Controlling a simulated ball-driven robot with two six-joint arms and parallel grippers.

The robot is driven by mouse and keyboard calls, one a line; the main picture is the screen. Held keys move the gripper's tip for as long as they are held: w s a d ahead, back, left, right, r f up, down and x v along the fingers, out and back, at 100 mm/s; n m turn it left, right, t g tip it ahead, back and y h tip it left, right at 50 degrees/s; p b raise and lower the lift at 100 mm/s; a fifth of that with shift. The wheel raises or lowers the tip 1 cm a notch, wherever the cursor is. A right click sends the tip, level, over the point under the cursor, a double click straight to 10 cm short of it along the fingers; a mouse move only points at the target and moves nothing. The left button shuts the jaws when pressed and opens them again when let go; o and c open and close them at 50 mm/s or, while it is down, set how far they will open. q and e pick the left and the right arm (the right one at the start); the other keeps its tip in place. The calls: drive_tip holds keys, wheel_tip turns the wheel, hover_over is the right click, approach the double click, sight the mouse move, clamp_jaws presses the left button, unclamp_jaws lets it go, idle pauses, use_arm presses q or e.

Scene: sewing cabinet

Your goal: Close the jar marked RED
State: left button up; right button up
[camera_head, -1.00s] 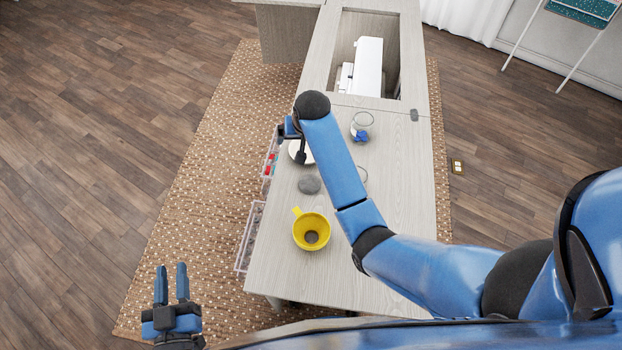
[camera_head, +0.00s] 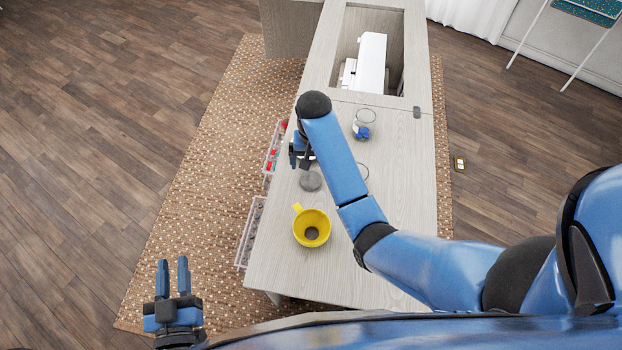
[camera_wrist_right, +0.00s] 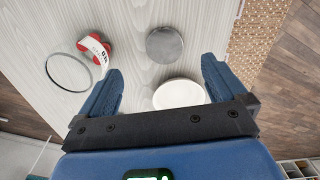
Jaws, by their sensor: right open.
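A clear glass jar with red contents shows in the right wrist view; its rim (camera_wrist_right: 48,70) faces me, and a white label (camera_wrist_right: 97,46) with dark lettering sits by the red contents (camera_wrist_right: 105,60). In the head view my right arm hides most of this jar. A flat grey disc (camera_wrist_right: 164,44) and a white disc (camera_wrist_right: 178,93), both lid-like, lie on the table; the grey disc (camera_head: 311,181) also shows in the head view. My right gripper (camera_wrist_right: 162,68) is open and empty above them, its fingers apart on either side. My left gripper (camera_head: 173,264) is open and empty, left of the table.
A yellow cup (camera_head: 311,217) stands near the table's front. A glass jar with blue contents (camera_head: 363,130) stands beyond my right forearm. A white machine (camera_head: 371,62) sits in the cabinet recess. Clear bins (camera_head: 249,235) stand along the table's left side.

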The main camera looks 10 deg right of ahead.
hover_over(311, 181)
drive_tip(key=shift+s+d+f, duration=0.1)
drive_tip(key=shift+s+f, duration=0.1)
drive_tip(key=shift+f, duration=1.05)
drive_tip(key=shift+s+d+f, duration=0.1)
drive_tip(key=shift+s+f, duration=0.05)
drive_tip(key=shift+f, duration=1.1)
drive_tip(key=shift+w+a+f+p, duration=0.1)
drive_tip(key=shift+w+f+p, duration=0.1)
drive_tip(key=shift+f, duration=1.1)
drive_tip(key=shift+w+a+f+p, duration=0.1)
drive_tip(key=shift+w+f, duration=0.1)
drive_tip(key=shift+f, duration=1.1)
drive_tip(key=c, duration=1.1)
